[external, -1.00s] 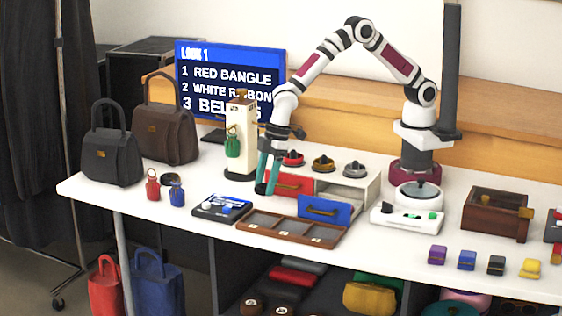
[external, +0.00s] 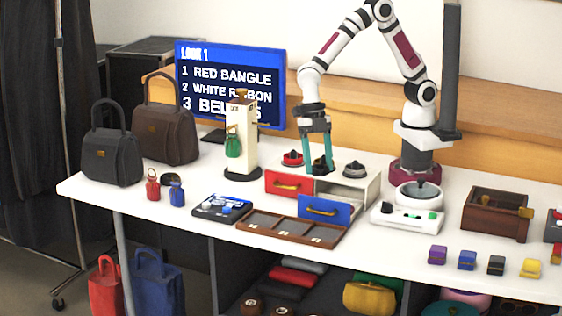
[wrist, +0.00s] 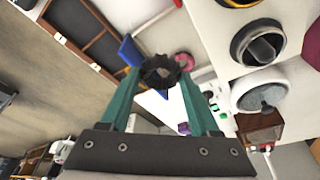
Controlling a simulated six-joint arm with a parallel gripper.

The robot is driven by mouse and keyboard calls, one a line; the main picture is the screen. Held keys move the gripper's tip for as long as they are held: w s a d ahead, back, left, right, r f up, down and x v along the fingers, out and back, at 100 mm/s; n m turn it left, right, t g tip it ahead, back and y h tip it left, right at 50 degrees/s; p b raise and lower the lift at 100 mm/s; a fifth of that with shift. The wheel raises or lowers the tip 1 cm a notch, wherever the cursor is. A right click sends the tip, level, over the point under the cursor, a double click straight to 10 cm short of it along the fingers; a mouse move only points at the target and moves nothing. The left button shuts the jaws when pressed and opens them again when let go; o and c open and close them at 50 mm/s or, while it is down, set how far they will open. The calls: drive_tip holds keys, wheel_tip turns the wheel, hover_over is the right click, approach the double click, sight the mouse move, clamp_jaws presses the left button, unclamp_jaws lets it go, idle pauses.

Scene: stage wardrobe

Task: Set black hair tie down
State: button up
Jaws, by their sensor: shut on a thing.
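My gripper (external: 319,169) has its teal fingers pointing down over the top of the small drawer unit (external: 372,194). In the wrist view, my gripper (wrist: 160,70) is shut on a dark, ruffled black hair tie (wrist: 160,72) held between its fingertips. Beside the fingers on the unit's top stand a red-based holder (external: 293,158) on the left and a grey one (external: 354,169) on the right. The fingers hide the middle holder.
A red drawer (external: 289,185) and a pulled-out blue drawer (external: 325,209) face front. A compartment tray (external: 291,230) lies before them. A white stand with a green bag (external: 233,145) is at left, and a white box with a round dish (external: 418,191) at right.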

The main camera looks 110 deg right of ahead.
sight(320, 196)
drive_tip(key=shift+n, duration=0.4)
drive_tip(key=f, duration=1)
drive_tip(key=shift+s+a, duration=0.15)
drive_tip(key=shift+s, duration=0.05)
drive_tip(key=shift+f, duration=0.1)
drive_tip(key=o, duration=1)
drive_tip(key=s+d+r+m, duration=0.2)
drive_tip(key=r, duration=0.6)
drive_tip(key=s+d+r+m, duration=0.1)
drive_tip(key=d+r+m, duration=0.1)
drive_tip(key=r, duration=0.6)
drive_tip(key=s+d+r+m, duration=0.1)
drive_tip(key=s+r+m, duration=0.1)
drive_tip(key=s+m, duration=0.8)
drive_tip(key=s+d+r+m+h, duration=0.1)
drive_tip(key=s+r+m, duration=0.1)
drive_tip(key=s+m, duration=0.8)
drive_tip(key=shift+s+d+m, duration=0.2)
drive_tip(key=shift+d+m, duration=0.05)
drive_tip(key=shift+m, duration=0.55)
